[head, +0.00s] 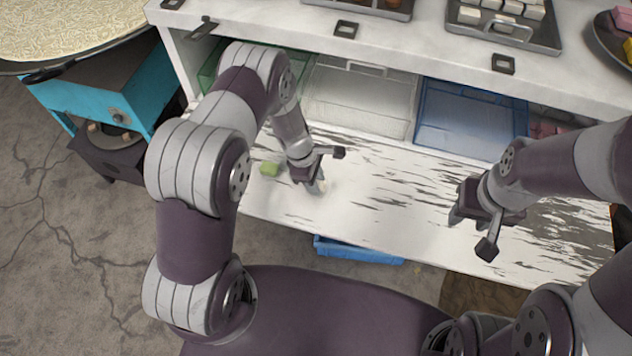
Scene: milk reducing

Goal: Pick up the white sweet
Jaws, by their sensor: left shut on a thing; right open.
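My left gripper (317,186) is low over the white, worn lower shelf (380,205), left of its middle. It is shut on a small pale thing at its fingertips, which looks like the white sweet (322,186). The fingers hide most of it, and I cannot tell whether it touches the shelf. My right gripper (468,217) is open and empty over the right part of the same shelf. More white block sweets (506,14) sit in a metal tray at the top right.
Green, clear and blue bins (470,118) stand behind, under the upper counter (420,45). A blue crate (358,250) is below the shelf's front edge. A teal stand (105,95) with a large pan is at left.

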